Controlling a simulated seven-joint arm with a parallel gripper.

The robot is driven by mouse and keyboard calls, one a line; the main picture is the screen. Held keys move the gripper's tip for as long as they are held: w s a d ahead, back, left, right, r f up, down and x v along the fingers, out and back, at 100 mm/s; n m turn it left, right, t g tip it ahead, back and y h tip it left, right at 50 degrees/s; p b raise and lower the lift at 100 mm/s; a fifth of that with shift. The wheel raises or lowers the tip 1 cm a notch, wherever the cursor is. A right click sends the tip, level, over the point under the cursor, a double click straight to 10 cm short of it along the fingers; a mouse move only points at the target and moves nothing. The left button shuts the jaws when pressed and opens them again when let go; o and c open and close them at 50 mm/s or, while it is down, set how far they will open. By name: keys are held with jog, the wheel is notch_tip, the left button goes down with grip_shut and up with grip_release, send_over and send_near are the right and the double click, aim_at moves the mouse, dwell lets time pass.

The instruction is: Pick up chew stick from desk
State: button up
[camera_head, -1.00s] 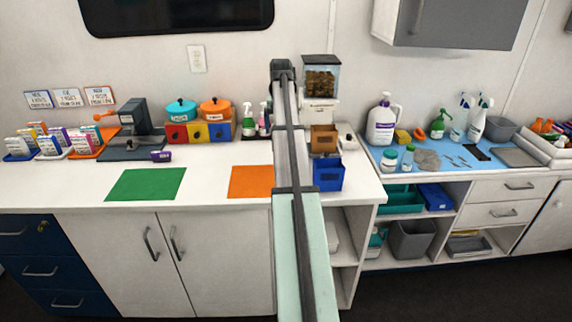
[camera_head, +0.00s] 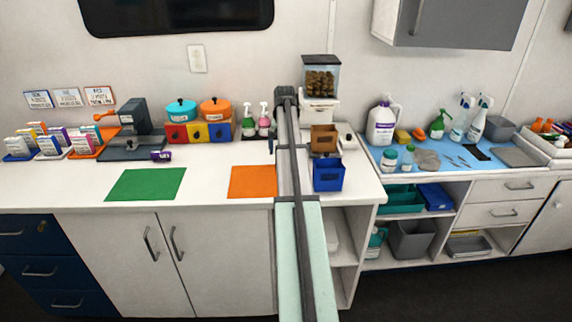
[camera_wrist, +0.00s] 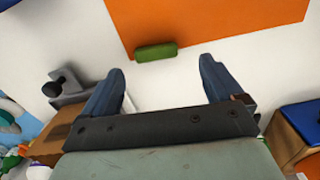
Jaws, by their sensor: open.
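The chew stick is a short green bar (camera_wrist: 156,51) in the wrist view. It lies on the white desk (camera_wrist: 190,62) along the edge of an orange mat (camera_wrist: 210,20). My gripper (camera_wrist: 162,67) is open and empty, its two dark blue fingers apart, with the stick showing between and just beyond the fingertips. I cannot tell the height of the fingers above the desk. In the head view the orange mat (camera_head: 252,181) shows left of my arm, which hides the stick and most of the gripper.
A blue bin (camera_head: 328,175) and a brown bin (camera_head: 324,138) stand just right of my arm. A treat dispenser (camera_head: 320,85) stands behind it, with spray bottles (camera_head: 248,122) and coloured drawers (camera_head: 198,131) to the left. A green mat (camera_head: 146,184) lies on clear desk.

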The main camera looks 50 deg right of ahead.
jog(key=f, duration=0.4)
jog(key=shift+s+d+f, duration=0.15)
jog(key=shift+d+f, duration=0.1)
jog(key=shift+f, duration=0.05)
jog(key=c, duration=1.1)
